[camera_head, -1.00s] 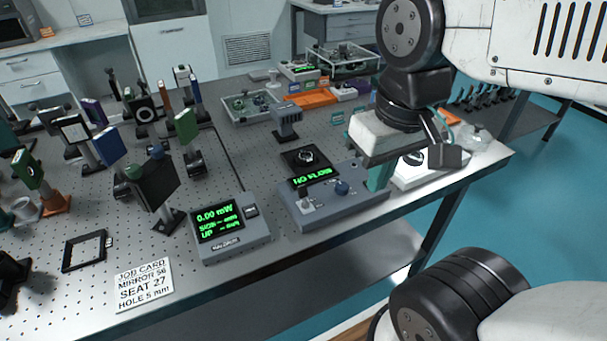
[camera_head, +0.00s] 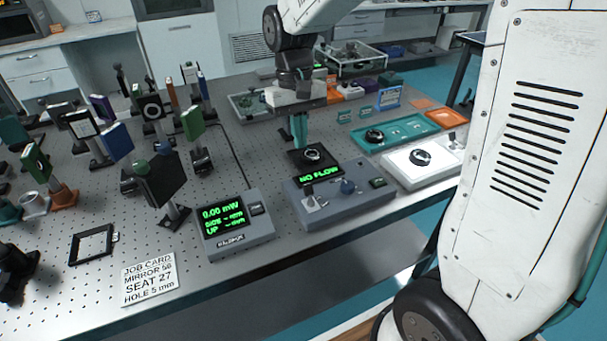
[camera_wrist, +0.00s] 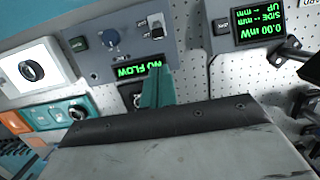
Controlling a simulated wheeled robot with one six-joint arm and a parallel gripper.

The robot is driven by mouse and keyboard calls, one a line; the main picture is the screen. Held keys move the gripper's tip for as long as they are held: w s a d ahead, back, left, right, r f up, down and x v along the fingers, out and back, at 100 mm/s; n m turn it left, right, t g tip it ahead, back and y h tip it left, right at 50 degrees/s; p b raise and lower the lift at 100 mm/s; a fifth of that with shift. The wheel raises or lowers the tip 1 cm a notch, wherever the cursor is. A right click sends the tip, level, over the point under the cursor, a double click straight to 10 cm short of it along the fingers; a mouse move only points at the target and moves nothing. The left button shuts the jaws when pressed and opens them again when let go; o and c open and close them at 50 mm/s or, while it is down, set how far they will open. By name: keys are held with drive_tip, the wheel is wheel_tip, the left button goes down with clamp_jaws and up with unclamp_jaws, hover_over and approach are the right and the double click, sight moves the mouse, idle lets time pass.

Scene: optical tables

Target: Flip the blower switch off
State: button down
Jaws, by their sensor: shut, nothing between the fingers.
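The grey-blue blower box (camera_head: 340,199) sits at the table's front edge. Its toggle switch (camera_head: 310,197) stands at the left of the top, and a blue knob (camera_head: 347,186) is right of it. A green display (camera_head: 319,175) at its back reads "NO FLOW". In the wrist view the switch (camera_wrist: 155,31) is near the top, beyond the fingertips. I cannot tell which way its lever is set. My gripper (camera_head: 299,142), with teal fingers, is shut and empty, pointing down behind the box and apart from the switch. The fingers also show in the wrist view (camera_wrist: 158,85).
A power meter (camera_head: 236,226) reading 0.00 mW stands just left of the box. A black mount (camera_head: 296,163) is behind it. Upright optics crowd the left.

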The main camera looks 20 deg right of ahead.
sight(308, 190)
drive_tip(key=shift+f, duration=0.1)
drive_tip(key=f, duration=0.3)
drive_tip(key=s+f, duration=0.1)
drive_tip(key=f, duration=0.5)
drive_tip(key=shift+s+f, duration=0.4)
